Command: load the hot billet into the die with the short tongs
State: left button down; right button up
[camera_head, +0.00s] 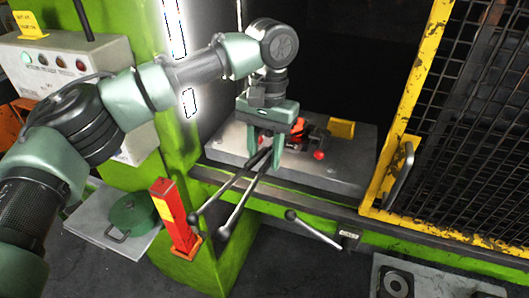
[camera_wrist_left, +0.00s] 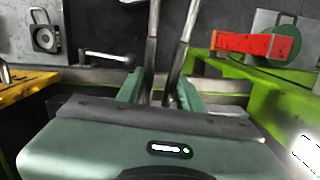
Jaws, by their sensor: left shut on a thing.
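The short tongs (camera_head: 247,196) have two dark handles with ball ends that reach down toward the front left, past the bed's front edge. My left gripper (camera_head: 264,168) is shut on the tongs above the press bed (camera_head: 225,144). The tongs handles (camera_wrist_left: 153,45) also run between the fingers of the left gripper (camera_wrist_left: 153,86) in the left wrist view. An orange-red piece (camera_head: 298,127) shows just behind the gripper, partly hidden; I cannot tell whether it is the billet. The tongs' jaws and the die are mostly hidden. My right gripper is not in view.
A red ball knob (camera_head: 319,155) and a yellow block (camera_head: 341,128) are on the bed. A yellow mesh guard (camera_head: 450,120) stands at the right. A ball-ended lever (camera_head: 315,229) juts out in front. A red post (camera_head: 175,217) stands at the front left.

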aim_at(251, 169)
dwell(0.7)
pick_arm(q)
jog(key=c, duration=1.3)
grip_release()
jog(key=shift+s, duration=0.2)
jog(key=shift+s+a, duration=0.15)
jog(key=shift+s, duration=0.1)
jog(key=shift+s+a+r, duration=0.15)
jog(key=shift+s+a, duration=0.2)
jog(key=shift+s, duration=0.35)
jog(key=shift+s+a+r, duration=0.1)
jog(key=shift+s+a, duration=0.2)
jog(key=shift+s, duration=0.45)
jog(key=shift+s+a+r, duration=0.15)
jog(key=shift+s+a, duration=0.2)
jog(key=shift+s, duration=0.35)
jog(key=shift+c, duration=0.4)
grip_shut()
